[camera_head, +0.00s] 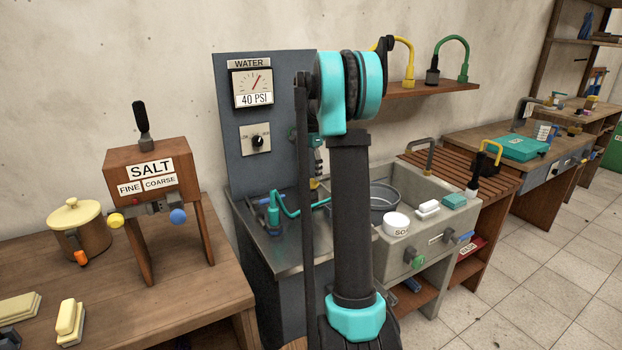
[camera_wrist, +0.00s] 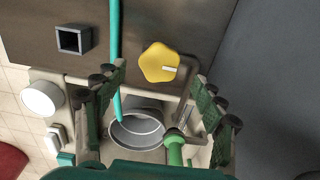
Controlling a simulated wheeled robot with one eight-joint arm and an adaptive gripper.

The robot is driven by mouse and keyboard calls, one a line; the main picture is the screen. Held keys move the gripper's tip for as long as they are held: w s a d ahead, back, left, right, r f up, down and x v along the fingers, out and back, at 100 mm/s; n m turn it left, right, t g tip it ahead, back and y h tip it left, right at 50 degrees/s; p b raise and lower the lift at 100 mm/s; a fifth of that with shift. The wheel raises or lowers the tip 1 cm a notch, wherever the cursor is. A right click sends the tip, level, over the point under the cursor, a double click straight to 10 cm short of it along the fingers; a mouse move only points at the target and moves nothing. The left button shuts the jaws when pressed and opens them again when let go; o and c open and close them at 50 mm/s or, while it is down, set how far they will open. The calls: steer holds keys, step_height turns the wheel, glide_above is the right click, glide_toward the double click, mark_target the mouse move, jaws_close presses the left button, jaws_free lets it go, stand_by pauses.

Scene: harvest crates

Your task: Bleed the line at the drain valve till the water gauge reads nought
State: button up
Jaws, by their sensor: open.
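The water gauge (camera_head: 252,87) is on the grey upright panel (camera_head: 228,150) in the head view. Its needle points up and right, and its label reads 40 PSI. A yellow lobed knob (camera_wrist: 160,62) with a pale mark shows in the wrist view; I cannot read a name on it, so I cannot tell for sure that it is the drain valve. My gripper (camera_wrist: 158,84) is open and empty, its fingers to either side below the knob in the picture. They look apart from it. In the head view my arm hides most of the gripper.
A dark dial (camera_head: 257,141) sits under the gauge. A teal hose (camera_wrist: 115,45) runs towards a metal basin (camera_wrist: 128,138) in the sink. A square grey tube (camera_wrist: 73,39) stands left of the hose. The salt stand (camera_head: 150,180) is on the wooden bench at left.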

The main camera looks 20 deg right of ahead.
mark_target(311, 181)
steer(key=shift+f, duration=1.75)
steer(key=c, duration=1.2)
steer(key=shift+o, duration=0.2)
